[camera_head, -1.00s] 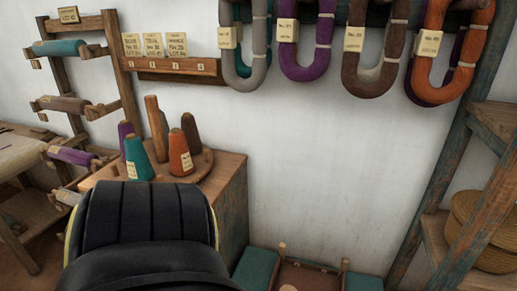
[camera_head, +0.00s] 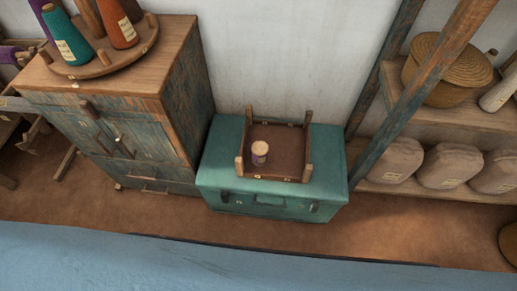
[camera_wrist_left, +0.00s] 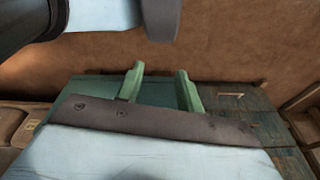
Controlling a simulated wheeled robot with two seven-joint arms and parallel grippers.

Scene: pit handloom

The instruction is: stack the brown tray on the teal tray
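The brown tray (camera_head: 288,162) sits upright on top of a teal chest (camera_head: 225,175) in the head view. It has a low rim and wooden corner posts, and a small spool with a pale top and purple band (camera_head: 260,152) stands in it. I cannot make out a separate teal tray in any view. My left gripper (camera_wrist_left: 160,72) shows in its wrist view as two green fingers, apart with nothing between them. It is above the teal chest top (camera_wrist_left: 85,88), and its dark plate hides what lies below. My right gripper is not in view.
A worn teal cabinet (camera_head: 150,125) with a round board of yarn cones (camera_head: 105,58) stands left of the chest. A slanted post (camera_head: 410,100) and shelves with a basket (camera_head: 447,70) and sacks (camera_head: 390,160) stand right. Brown floor (camera_head: 400,225) lies in front.

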